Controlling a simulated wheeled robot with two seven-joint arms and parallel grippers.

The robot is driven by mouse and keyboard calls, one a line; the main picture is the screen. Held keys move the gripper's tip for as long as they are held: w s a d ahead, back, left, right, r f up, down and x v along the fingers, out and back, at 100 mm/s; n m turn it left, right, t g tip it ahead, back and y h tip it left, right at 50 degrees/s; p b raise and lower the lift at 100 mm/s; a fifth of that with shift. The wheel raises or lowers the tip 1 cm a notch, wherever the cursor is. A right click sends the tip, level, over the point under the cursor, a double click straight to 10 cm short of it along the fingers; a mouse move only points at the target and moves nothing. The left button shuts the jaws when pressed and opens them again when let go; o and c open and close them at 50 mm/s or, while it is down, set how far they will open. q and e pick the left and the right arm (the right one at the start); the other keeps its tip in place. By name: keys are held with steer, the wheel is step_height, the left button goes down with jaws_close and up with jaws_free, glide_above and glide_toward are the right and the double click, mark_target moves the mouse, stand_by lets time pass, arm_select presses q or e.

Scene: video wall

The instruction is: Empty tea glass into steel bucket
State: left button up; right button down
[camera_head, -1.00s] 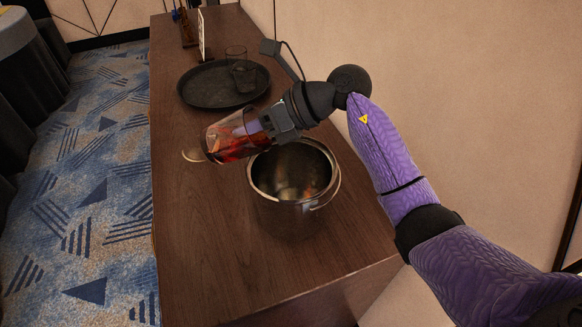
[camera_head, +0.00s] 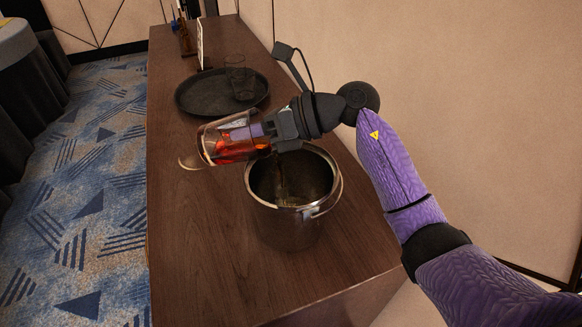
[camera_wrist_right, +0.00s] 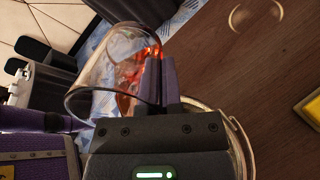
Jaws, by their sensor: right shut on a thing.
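The clear tea glass (camera_head: 222,142) holds red-orange tea and lies tipped nearly on its side. My right gripper (camera_head: 262,135) is shut on it, above the left rim of the steel bucket (camera_head: 290,222). A thin dark brownish streak runs down inside the bucket below the gripper; it looks like falling tea. In the right wrist view the glass (camera_wrist_right: 105,62) shows with red tea beside my fingers (camera_wrist_right: 160,82). The bucket stands upright on the wooden cabinet top, open, its handle down at the right. My left gripper is out of view.
A round black tray (camera_head: 205,102) with dark clear glasses (camera_head: 240,78) stands behind the bucket on the cabinet (camera_head: 190,255). A small sign (camera_head: 200,45) stands farther back. The wall bounds the right side.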

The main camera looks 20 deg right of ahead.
arm_select(q)
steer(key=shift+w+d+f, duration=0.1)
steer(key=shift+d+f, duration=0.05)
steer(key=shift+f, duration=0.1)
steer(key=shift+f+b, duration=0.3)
steer(key=shift+b, duration=0.15)
arm_select(e)
steer(key=shift+s+d+r+y, duration=0.15)
steer(key=shift+d+y, duration=0.1)
steer(key=shift+y, duration=0.15)
steer(key=shift+d, duration=0.2)
steer(key=shift+s+d+t+y+b, duration=0.2)
steer(key=shift+t+y+b, duration=0.1)
steer(key=shift+y+b, duration=0.15)
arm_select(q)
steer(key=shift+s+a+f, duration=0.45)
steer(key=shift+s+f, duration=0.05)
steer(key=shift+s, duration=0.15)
arm_select(e)
steer(key=shift+r, duration=0.1)
arm_select(q)
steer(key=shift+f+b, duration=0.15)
steer(key=shift+b, duration=0.15)
arm_select(e)
steer(key=shift+d, duration=0.15)
